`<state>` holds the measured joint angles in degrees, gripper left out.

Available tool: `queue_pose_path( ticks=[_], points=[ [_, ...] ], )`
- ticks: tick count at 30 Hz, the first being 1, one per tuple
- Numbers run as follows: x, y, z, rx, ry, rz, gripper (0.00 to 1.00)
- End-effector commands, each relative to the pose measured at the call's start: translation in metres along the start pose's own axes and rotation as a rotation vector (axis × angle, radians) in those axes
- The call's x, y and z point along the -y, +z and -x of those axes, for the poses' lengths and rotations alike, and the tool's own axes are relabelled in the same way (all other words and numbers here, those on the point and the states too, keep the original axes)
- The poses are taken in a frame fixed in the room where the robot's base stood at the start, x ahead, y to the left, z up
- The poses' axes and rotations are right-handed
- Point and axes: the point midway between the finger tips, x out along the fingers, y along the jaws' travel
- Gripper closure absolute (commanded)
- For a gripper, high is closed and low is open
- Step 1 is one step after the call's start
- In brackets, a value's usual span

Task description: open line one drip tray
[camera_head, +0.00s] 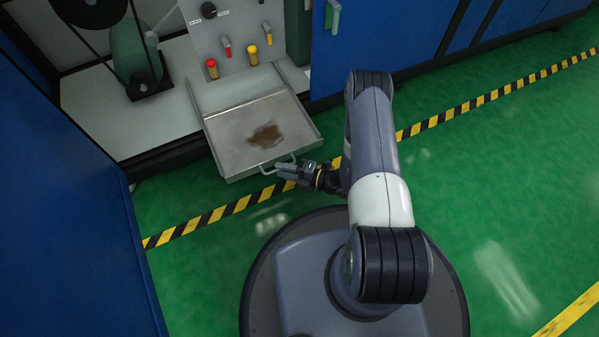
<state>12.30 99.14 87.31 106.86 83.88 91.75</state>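The drip tray (235,133) is a shallow metal tray with a brown stain (265,136) on its floor. It stands pulled out from the machine, over the green floor. A bar handle (279,165) is on its front edge. My gripper (284,172) is at the handle, with its fingers pointing left. The fingers overlap the right part of the handle in this view. I cannot tell whether they are closed on it or only beside it.
A grey panel (231,38) with a black knob, red and yellow controls stands behind the tray. Blue cabinets (390,38) are at the right, and a blue panel (60,220) at the left. Green floor (500,170) is open at the right, with yellow-black tape (440,117).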

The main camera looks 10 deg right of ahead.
Motion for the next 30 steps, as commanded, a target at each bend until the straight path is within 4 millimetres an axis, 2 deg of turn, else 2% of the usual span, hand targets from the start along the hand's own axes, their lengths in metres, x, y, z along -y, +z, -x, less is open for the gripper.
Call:
queue_pose_path(
  ticks=[12,18,24,30],
  points=[
    [-0.002,0.001,0.065,0.006,0.000,-0.002,0.69],
    [-0.001,0.001,0.088,0.005,0.001,0.000,0.69],
    [0.000,0.000,0.099,0.001,0.000,0.000,0.69],
    [0.000,0.000,0.100,0.000,0.000,0.000,0.69]
  ],
)
